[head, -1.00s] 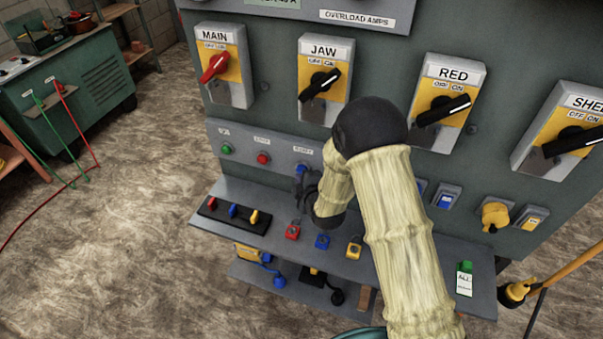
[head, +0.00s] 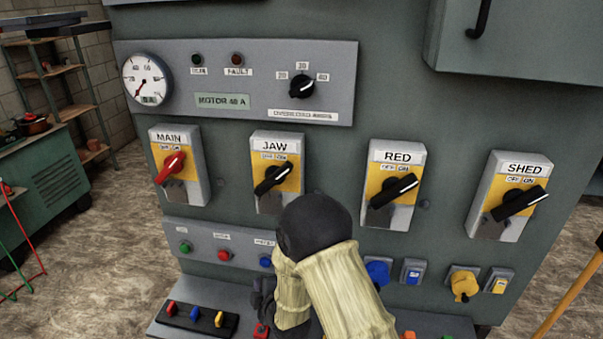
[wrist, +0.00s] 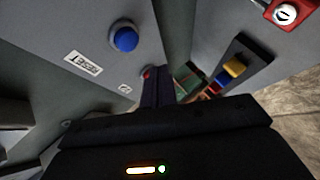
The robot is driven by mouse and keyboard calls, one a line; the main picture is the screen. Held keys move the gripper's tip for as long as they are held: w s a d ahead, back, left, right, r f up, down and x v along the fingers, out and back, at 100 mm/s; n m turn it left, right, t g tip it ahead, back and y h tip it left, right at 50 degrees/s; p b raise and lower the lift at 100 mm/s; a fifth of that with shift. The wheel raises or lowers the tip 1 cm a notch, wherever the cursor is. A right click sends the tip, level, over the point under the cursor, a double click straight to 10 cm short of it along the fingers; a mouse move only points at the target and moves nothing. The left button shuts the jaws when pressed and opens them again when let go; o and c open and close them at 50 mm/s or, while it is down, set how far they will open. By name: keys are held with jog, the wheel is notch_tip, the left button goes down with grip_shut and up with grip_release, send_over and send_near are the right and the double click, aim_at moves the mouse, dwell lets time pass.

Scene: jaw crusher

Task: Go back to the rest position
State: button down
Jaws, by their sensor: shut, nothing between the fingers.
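My gripper (head: 262,292) is in front of the grey control cabinet, just below the blue push button (head: 265,262) of the small button strip. My own arm partly hides it in the head view. In the wrist view its dark fingers (wrist: 157,84) are together with nothing held. The blue button (wrist: 125,38) shows to the upper left of the fingers there, apart from them. A red button (wrist: 147,72) is close to the fingertips and partly hidden by them.
The cabinet carries the MAIN switch (head: 172,166), JAW switch (head: 273,178), RED switch (head: 394,190) and SHED switch (head: 518,202). A ledge (head: 180,328) with small coloured levers (head: 201,317) juts out below.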

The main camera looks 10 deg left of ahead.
jog(key=s+d+r+m+g+h, duration=0.1)
jog(key=d+r+m+g+h, duration=0.25)
jog(key=d, duration=0.55)
jog(key=s+d+r+m+t+h, duration=0.15)
jog(key=d+r+m, duration=0.25)
jog(key=d+m, duration=0.45)
jog(key=s+d+r+m+g+h, duration=0.1)
jog(key=s+d+r+m+g, duration=0.1)
jog(key=s+d, duration=0.5)
jog(key=s+d+r+m+g+h, duration=0.1)
jog(key=s+d+r+m+g, duration=0.2)
jog(key=s+d+m, duration=0.4)
jog(key=shift+s+d+r+g+p, duration=0.2)
jog(key=shift+s+d+g+p, duration=0.3)
jog(key=shift+d, duration=0.1)
